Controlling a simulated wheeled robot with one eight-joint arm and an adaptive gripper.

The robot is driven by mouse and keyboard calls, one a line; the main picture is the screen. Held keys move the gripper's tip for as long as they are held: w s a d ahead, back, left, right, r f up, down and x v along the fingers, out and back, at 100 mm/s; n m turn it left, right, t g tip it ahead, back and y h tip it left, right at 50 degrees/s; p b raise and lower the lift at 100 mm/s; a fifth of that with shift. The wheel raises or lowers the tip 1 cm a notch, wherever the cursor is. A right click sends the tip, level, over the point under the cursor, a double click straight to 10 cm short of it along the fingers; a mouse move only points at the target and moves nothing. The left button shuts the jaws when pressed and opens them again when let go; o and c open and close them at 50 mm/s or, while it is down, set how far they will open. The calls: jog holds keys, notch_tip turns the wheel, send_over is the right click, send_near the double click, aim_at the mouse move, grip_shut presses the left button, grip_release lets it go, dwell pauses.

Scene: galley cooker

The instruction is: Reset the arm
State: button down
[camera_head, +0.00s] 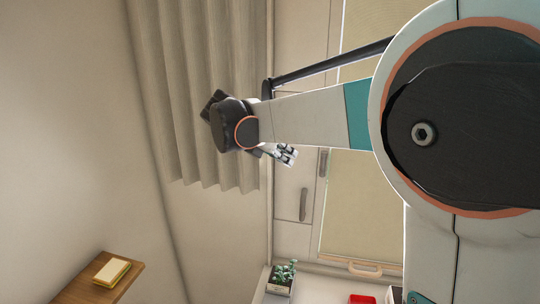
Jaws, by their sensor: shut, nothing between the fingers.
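My arm reaches in from the right across the upper middle of the head view, with its white link level and its dark wrist at the left end. My gripper (287,155) hangs at the wrist's lower right, small in the picture. Its fingers look shut and hold nothing. It appears in front of the pale cabinet fronts, apart from anything else that I can see.
A pleated curtain (190,90) hangs left of the wrist. Cabinet doors with a handle (303,204) stand behind the gripper. Below are a potted plant (283,275), a red object (361,299) and a wooden shelf (72,291) bearing a yellow-edged block (112,271).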

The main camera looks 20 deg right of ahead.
jog(key=s+a+f+m+t+y+b, duration=0.1)
jog(key=s+a+f+m+y+b, duration=0.2)
jog(key=s+f+m+b, duration=0.4)
jog(key=s+a+f+m+t+y+b, duration=0.2)
jog(key=s+f+m+b, duration=0.6)
jog(key=f, duration=1)
jog(key=s+a+f+m+t+y+b, duration=0.1)
jog(key=s+a+f+m+y+b, duration=0.3)
jog(key=s+f+m+b, duration=0.3)
jog(key=s+a+f+b, duration=0.1)
jog(key=s+f+b, duration=0.3)
jog(key=s+f, duration=0.2)
jog(key=shift+m+y+b, duration=0.3)
jog(key=shift+m+b, duration=0.05)
jog(key=shift+m, duration=0.05)
jog(key=shift+s+f, duration=0.1)
jog(key=shift+f, duration=0.05)
